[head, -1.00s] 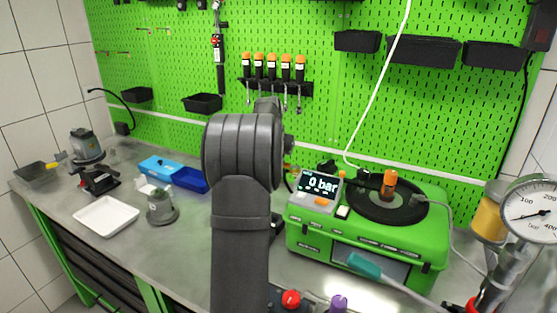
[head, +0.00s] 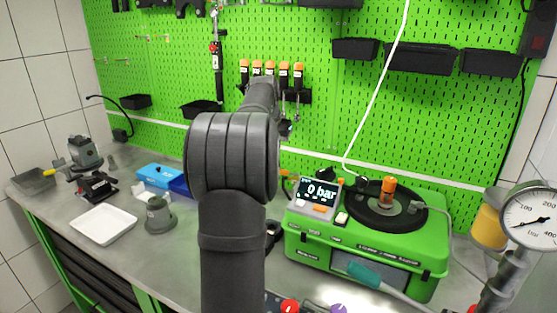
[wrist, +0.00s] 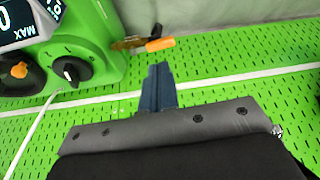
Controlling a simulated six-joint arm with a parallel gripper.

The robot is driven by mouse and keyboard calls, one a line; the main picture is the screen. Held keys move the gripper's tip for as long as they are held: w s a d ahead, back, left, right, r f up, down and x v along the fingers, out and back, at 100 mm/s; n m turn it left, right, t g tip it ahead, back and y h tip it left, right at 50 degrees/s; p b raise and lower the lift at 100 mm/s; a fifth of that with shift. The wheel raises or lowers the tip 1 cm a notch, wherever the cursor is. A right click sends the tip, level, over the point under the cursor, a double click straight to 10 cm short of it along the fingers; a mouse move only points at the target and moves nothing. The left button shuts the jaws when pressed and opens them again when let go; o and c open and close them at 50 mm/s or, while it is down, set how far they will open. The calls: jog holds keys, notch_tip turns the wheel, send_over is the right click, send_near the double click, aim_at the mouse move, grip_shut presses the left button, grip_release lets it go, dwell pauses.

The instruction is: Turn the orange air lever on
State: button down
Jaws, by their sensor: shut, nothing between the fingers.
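The orange air lever (wrist: 160,44) shows at the top middle of the wrist view, beside a brass fitting (wrist: 128,43) on the side of the green test unit (wrist: 105,20). My gripper (wrist: 158,66) is shut and empty. In that picture its dark blue fingertips lie just below the lever, with a small gap in the picture; whether they touch it I cannot tell. In the head view my arm hides the fingertips and most of the lever's area, left of the green unit (head: 360,238).
The unit's display (head: 318,190) reads 0 bar. A black knob (wrist: 71,71) and an orange knob (wrist: 20,70) sit on its panel. A white hose (head: 377,90) hangs down the green pegboard (head: 150,60). A pressure gauge (head: 530,215) stands at the right.

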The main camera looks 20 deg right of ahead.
jog(key=w+a+f+n+t+y, duration=0.1)
jog(key=w+a+f+n+t, duration=0.1)
jog(key=w+a+f+t, duration=0.3)
jog(key=m+t+h, duration=0.2)
jog(key=t+h, duration=0.4)
jog(key=h, duration=0.3)
send_near(287, 173)
jog(key=s+a, duration=0.4)
jog(key=a, duration=0.3)
jog(key=x, duration=1.4)
jog(key=shift+d+f, duration=0.3)
